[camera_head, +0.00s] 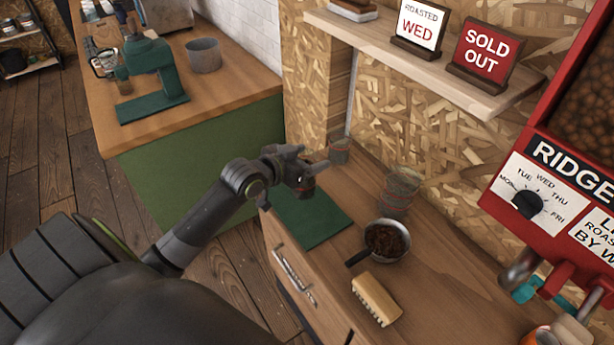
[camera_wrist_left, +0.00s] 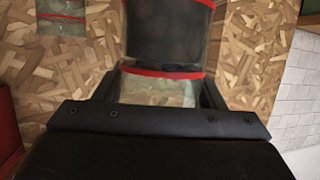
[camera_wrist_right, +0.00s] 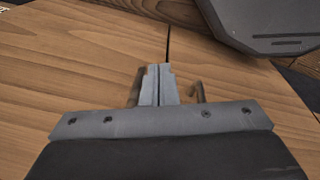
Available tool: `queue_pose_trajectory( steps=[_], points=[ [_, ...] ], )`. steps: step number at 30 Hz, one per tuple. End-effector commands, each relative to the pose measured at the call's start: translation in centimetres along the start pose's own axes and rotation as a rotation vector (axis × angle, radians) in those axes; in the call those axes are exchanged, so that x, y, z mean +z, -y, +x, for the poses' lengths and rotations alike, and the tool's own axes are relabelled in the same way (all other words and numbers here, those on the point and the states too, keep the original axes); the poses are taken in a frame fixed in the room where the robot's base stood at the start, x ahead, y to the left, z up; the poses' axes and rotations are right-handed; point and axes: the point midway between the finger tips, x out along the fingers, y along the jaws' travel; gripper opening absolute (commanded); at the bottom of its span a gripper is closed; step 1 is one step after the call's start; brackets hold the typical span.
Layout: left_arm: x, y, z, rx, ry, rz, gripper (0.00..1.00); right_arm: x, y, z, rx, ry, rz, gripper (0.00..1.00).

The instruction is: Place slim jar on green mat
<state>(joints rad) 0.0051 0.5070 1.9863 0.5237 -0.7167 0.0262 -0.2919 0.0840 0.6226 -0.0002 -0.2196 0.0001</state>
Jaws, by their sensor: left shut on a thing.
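The slim jar (camera_head: 340,151), a clear glass with dark contents, is in the head view at the back of the counter, at my left gripper's fingertips. In the left wrist view the jar (camera_wrist_left: 165,45) has red bands and sits between the fingers. My left gripper (camera_head: 322,166) is shut on it. The flat green mat (camera_head: 312,221) lies on the counter, nearer the front edge, below and in front of the gripper; my arm hides part of it. My right gripper (camera_wrist_right: 158,85) shows only in its wrist view, shut and empty, over a wooden surface.
Another glass jar with red bands (camera_head: 401,188) stands right of the mat. A pan of dark grounds (camera_head: 386,240) and a wooden brush (camera_head: 376,299) are nearer. A shelf with signs (camera_head: 430,57) overhangs the back. A red dispenser (camera_head: 550,190) stands at right.

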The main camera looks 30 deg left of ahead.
Motion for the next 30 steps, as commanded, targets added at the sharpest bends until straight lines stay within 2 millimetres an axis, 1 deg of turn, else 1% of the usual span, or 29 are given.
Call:
queue_pose_trajectory(
  steps=[5, 9, 12, 20, 23, 24, 28, 29, 30],
  points=[
    [1.6, 0.0, 0.6, 0.000, -0.001, -0.001, 0.12, 0.2, 0.0, -0.2, -0.001, 0.004, 0.001, 0.00],
    [3.5, 0.0, 1.3, 0.000, 0.000, -0.002, 0.12, 0.6, 0.2, -0.3, -0.003, 0.009, 0.003, 0.00],
    [4.3, 0.0, 1.6, 0.000, -0.001, 0.001, 0.12, 0.8, 0.5, -0.3, -0.006, 0.012, 0.004, 0.00],
    [4.5, 0.0, 1.7, 0.000, -0.003, 0.003, 0.12, 0.9, 0.6, -0.3, -0.008, 0.013, 0.005, 0.00],
    [4.8, 0.0, 1.8, 0.000, -0.003, 0.002, 0.12, 0.9, 0.6, 0.0, -0.007, 0.013, 0.005, 0.00],
    [4.8, 0.0, 1.8, 0.000, -0.001, 0.002, 0.66, 0.9, 0.6, -0.1, -0.007, 0.013, 0.005, 0.00],
    [4.7, 0.0, 1.8, 0.000, -0.001, 0.002, 0.83, 0.9, 0.6, -0.1, -0.007, 0.013, 0.005, 0.00],
    [4.7, 0.0, 1.8, 0.000, -0.001, 0.002, 0.85, 0.9, 0.6, -0.1, -0.006, 0.013, 0.004, 0.00],
    [4.7, 0.0, 1.8, 0.000, -0.001, 0.002, 0.85, 0.9, 0.5, -0.1, -0.006, 0.013, 0.004, 0.00]
  ],
)
